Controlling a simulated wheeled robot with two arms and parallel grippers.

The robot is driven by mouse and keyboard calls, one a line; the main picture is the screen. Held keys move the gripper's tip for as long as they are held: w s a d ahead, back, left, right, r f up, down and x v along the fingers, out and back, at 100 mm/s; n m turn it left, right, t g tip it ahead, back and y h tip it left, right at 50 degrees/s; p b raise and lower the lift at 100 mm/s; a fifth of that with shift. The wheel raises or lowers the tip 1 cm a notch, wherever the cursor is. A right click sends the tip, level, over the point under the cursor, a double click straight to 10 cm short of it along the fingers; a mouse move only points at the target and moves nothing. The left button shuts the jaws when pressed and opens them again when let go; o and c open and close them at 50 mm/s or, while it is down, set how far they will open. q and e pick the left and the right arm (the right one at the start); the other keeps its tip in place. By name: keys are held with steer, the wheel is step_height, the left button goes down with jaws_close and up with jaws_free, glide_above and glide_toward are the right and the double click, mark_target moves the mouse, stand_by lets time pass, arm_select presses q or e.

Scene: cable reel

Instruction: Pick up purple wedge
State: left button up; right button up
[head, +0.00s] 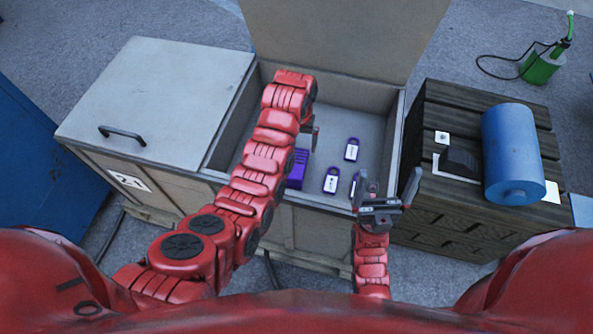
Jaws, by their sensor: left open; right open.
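The purple wedge (298,168), a ribbed purple block, lies in the open right compartment of the crate (398,125). My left arm hides part of it. My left gripper (313,136) is inside the compartment, just beyond the wedge in the picture; it is open, and the arm partly hides its fingers. I cannot tell its height above the floor. My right gripper (388,186) is open over the compartment's front right corner, apart from the wedge.
Several purple-and-white tags, one upper (351,149) and one lower (331,181), lie right of the wedge. A closed grey lid (155,95) covers the left compartment. A dark slatted box (440,215) bears a blue cylinder (512,150). A green can (541,66) stands behind.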

mark_target(297, 162)
arm_select(q)
step_height(297, 162, down, 8)
steer(key=shift+f+p, duration=0.25)
steer(key=shift+p, duration=0.35)
steer(key=shift+s+a+f, duration=0.1)
steer(key=shift+a+f, duration=0.1)
steer(key=shift+f, duration=0.95)
steer(key=shift+f+b, duration=0.3)
steer(key=shift+f, duration=1.15)
jaws_close()
